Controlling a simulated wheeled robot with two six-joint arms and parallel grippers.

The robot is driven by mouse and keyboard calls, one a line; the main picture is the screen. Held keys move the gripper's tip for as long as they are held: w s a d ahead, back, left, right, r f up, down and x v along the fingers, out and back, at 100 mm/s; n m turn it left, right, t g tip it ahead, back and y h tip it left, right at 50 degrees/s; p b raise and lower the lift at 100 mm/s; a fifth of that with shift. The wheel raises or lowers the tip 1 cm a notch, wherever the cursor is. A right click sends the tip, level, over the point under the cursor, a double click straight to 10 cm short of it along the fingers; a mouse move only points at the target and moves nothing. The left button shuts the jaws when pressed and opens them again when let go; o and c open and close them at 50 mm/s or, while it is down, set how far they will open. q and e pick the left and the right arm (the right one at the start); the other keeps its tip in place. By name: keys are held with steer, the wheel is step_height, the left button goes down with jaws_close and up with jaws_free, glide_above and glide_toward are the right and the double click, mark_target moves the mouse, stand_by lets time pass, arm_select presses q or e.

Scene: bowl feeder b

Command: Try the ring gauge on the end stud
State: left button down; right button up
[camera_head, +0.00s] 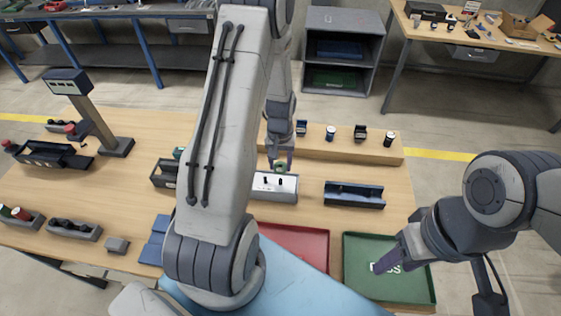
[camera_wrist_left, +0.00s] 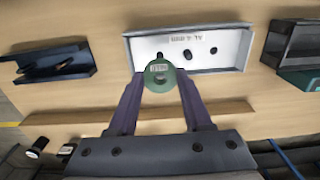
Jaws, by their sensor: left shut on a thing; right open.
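My left gripper (camera_head: 281,158) is shut on the green ring gauge (camera_head: 280,167), which also shows with a pale label between the fingertips in the left wrist view (camera_wrist_left: 150,82). The light stud plate (camera_head: 288,190) lies on the table below it, with dark upright studs (camera_head: 265,181). In the left wrist view the plate (camera_wrist_left: 228,62) shows printed text and several dark studs (camera_wrist_left: 213,51). The ring is near the stud at the plate's left end there and overlaps the plate's edge; its height above the plate cannot be told. My right gripper (camera_head: 385,262) is open over the green tray.
A red tray (camera_head: 318,232) and a green tray (camera_head: 418,296) with partly hidden lettering stand at the front. A dark blue holder (camera_head: 354,196) is right of the plate. A raised wooden shelf (camera_head: 345,148) with small parts runs behind. A post stand (camera_head: 100,125) is at left.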

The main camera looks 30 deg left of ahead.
mark_target(280, 179)
arm_select(q)
steer(key=shift+f+b, duration=1.7)
steer(key=shift+f, duration=0.5)
steer(key=shift+f+b, duration=1.05)
steer(key=shift+f, duration=0.45)
steer(key=shift+r, duration=0.2)
stand_by(1.3)
steer(key=shift+r+p, duration=2.4)
steer(key=shift+r, duration=0.5)
